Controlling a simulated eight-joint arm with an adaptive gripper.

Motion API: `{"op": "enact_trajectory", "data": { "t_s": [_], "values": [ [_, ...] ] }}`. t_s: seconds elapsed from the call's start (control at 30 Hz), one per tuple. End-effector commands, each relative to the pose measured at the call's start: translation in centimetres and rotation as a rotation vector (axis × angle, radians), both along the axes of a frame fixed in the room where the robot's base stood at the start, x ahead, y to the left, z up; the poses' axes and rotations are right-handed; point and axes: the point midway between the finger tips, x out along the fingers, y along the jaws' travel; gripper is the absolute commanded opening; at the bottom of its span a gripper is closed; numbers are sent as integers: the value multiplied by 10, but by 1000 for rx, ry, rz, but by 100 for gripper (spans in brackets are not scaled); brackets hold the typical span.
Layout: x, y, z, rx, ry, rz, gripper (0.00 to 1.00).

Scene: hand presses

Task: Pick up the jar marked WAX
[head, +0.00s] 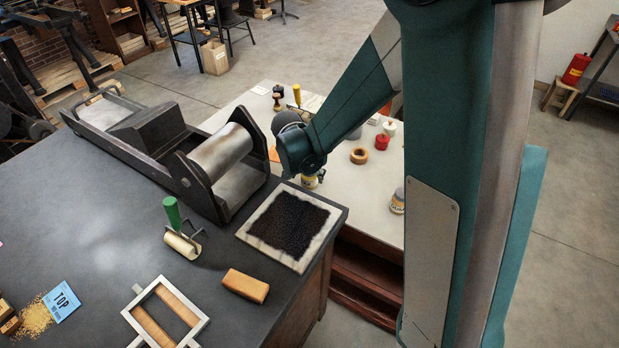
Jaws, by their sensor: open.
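My arm reaches from the right over the light-topped table, its wrist pointing down. My gripper (318,176) shows only as a small dark piece under the wrist; most of it is hidden and its fingers are hard to make out. A small pale jar with a yellowish label (309,182) is right below the wrist, partly covered by it. I cannot tell whether the gripper touches it. A second labelled jar (397,207) stands at the table's right, partly cut off by my arm. Neither label is readable here, so I cannot tell which jar is marked WAX.
Red (382,142) and white (389,128) pots and a wooden ring (359,155) stand on the light table (352,205). The dark bench (120,235) holds a roller press (222,160), an inked slab (290,225), a green-handled roller (178,228) and a wooden block (245,285).

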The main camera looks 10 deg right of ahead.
Motion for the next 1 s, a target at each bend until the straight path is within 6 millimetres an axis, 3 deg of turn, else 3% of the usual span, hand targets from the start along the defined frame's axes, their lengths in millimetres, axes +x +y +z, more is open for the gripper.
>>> {"op": "enact_trajectory", "data": {
  "t_s": [0.4, 1.0],
  "values": [
    [11, -9, -34, 0, 0, -1, 54],
    [11, -9, -35, 0, 0, -1, 54]
  ]
}}
